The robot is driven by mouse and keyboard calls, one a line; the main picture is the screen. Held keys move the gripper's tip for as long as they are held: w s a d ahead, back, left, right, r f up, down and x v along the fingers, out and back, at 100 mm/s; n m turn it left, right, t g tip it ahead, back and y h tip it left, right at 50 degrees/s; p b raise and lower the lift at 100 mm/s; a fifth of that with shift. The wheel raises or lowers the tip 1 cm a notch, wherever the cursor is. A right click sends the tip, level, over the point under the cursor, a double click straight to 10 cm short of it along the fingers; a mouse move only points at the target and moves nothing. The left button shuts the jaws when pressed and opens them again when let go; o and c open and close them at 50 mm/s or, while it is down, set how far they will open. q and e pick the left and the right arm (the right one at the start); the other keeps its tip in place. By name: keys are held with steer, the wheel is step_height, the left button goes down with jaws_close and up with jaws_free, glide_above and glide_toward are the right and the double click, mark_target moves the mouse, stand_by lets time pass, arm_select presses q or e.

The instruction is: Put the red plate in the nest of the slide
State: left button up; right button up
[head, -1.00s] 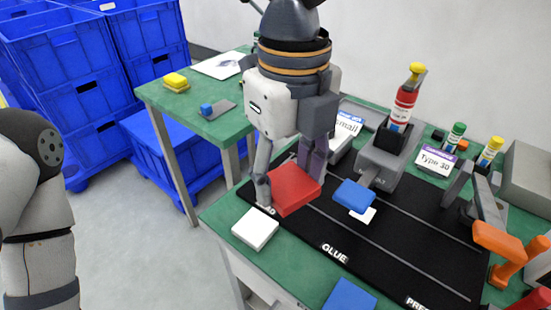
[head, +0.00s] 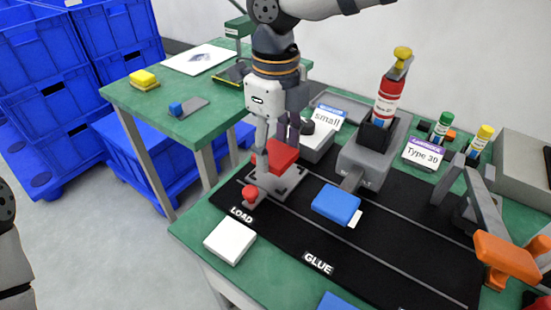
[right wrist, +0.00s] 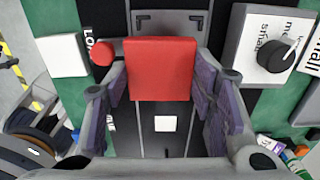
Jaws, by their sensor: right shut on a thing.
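The red plate (head: 282,157) is held between the fingers of my right gripper (head: 277,152), over the grey slide (head: 290,183) at the LOAD end of the black track. In the right wrist view the red plate (right wrist: 162,68) lies between the two purple-padded fingers (right wrist: 160,88), partly covering the grey slide (right wrist: 170,20). The plate hides most of the nest, and I cannot tell whether it touches the slide. A red knob (head: 250,193) stands at the slide's near-left corner. My left gripper is out of view.
A white block (head: 230,240) sits near the table's front edge. The glue station (head: 375,155) with its blue pad (head: 336,204) stands right of the slide. A white box with a dial (head: 318,138) is close behind. An orange-handled press (head: 507,252) is at right.

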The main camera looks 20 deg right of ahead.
mark_target(277, 161)
steer(key=f, duration=0.3)
steer(key=w+f, duration=0.1)
steer(key=shift+d+f, duration=0.25)
steer(key=shift+d, duration=0.05)
steer(key=shift+f, duration=0.15)
steer(key=o, duration=1.1)
step_height(277, 161, up, 12)
steer(key=shift+r, duration=0.2)
